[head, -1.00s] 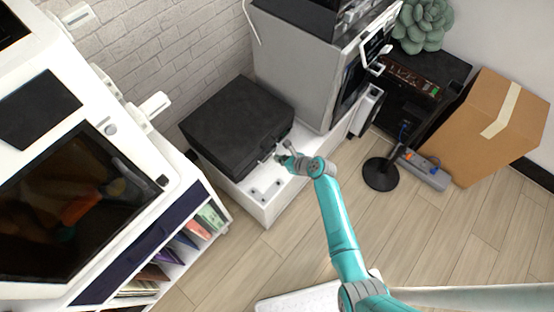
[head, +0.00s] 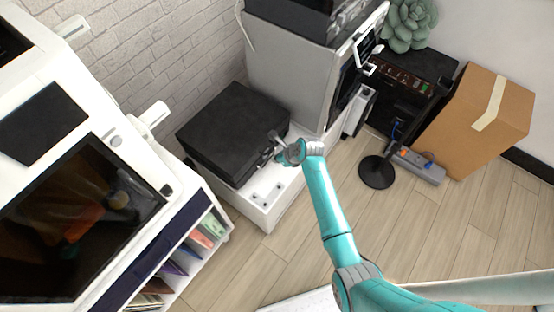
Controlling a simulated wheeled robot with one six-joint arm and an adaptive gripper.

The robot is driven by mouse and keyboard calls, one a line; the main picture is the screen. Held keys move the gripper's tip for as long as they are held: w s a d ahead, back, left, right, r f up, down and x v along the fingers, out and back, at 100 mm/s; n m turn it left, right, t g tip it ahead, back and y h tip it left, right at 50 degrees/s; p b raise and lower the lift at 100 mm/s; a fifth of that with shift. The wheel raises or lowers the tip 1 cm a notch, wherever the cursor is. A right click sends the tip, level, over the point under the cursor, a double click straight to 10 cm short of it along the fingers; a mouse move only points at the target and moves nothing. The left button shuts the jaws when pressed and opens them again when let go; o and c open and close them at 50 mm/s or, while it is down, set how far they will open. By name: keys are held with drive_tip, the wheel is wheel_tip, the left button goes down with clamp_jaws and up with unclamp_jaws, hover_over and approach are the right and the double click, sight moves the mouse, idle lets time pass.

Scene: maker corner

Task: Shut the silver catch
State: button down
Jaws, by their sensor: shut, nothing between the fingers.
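A black case (head: 232,128) with its lid down sits on a low white cabinet (head: 262,212). A small silver catch (head: 263,157) shows on the front side of the case, partly hidden by my gripper. Whether the catch is open or shut is too small to tell. My gripper (head: 274,143) is shut and empty, right at the front of the case by the catch. I cannot tell whether it touches the catch or the case.
A large grey machine (head: 290,80) stands just behind and right of the case. A white cabinet with a dark screen (head: 75,225) is at the left. A cardboard box (head: 478,120), a power strip (head: 420,166) and a black round stand (head: 377,172) are at the right. The wooden floor in front is clear.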

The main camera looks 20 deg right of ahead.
drive_tip(key=shift+r, duration=0.15)
drive_tip(key=shift+r, duration=0.65)
